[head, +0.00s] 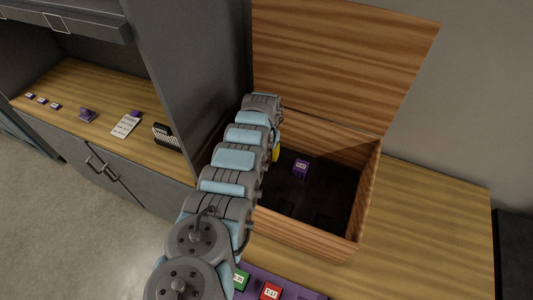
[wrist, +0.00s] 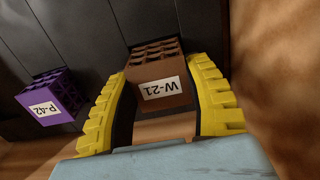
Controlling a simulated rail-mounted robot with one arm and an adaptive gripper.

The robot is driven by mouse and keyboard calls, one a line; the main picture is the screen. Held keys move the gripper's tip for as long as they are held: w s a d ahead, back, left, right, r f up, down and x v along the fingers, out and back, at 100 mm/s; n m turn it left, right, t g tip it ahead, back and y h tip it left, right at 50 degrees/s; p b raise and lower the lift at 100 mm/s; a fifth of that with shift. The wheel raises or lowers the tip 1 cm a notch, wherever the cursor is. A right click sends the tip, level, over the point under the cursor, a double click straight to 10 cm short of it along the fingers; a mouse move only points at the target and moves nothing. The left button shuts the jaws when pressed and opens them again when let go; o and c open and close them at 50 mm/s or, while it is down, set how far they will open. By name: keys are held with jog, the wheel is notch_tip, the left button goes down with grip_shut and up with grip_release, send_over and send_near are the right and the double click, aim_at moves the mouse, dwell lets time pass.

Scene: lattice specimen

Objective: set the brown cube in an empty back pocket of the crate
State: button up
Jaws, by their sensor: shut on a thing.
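The brown cube (wrist: 155,68) has a lattice top and a white label reading W-21. In the wrist view it sits between the two yellow fingers of my gripper (wrist: 160,98), which are shut on it. In the head view my arm reaches over the left part of the open wooden crate (head: 310,237). Only a bit of yellow finger (head: 276,153) shows there, and the brown cube is hidden. The crate has a dark floor with square pockets. A purple cube (head: 301,168) stands inside; in the wrist view a purple cube (wrist: 45,100) labelled P-42 is left of the brown one.
The crate's lid (head: 340,60) stands open at the back. A purple tray (head: 308,295) with a green cube (head: 241,278) and a red cube (head: 270,291) lies in front. A tall grey panel (head: 190,80) rises left of the crate. The tabletop (head: 430,230) to the right is clear.

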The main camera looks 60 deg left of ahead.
jog(key=shift+f+b, duration=0.3)
jog(key=shift+f, duration=0.1)
dwell(0.3)
jog(key=o, duration=1.5)
jog(key=shift+r, duration=0.1)
jog(key=shift+r+p, duration=2.4)
jog(key=shift+p, duration=0.25)
jog(key=shift+r, duration=0.15)
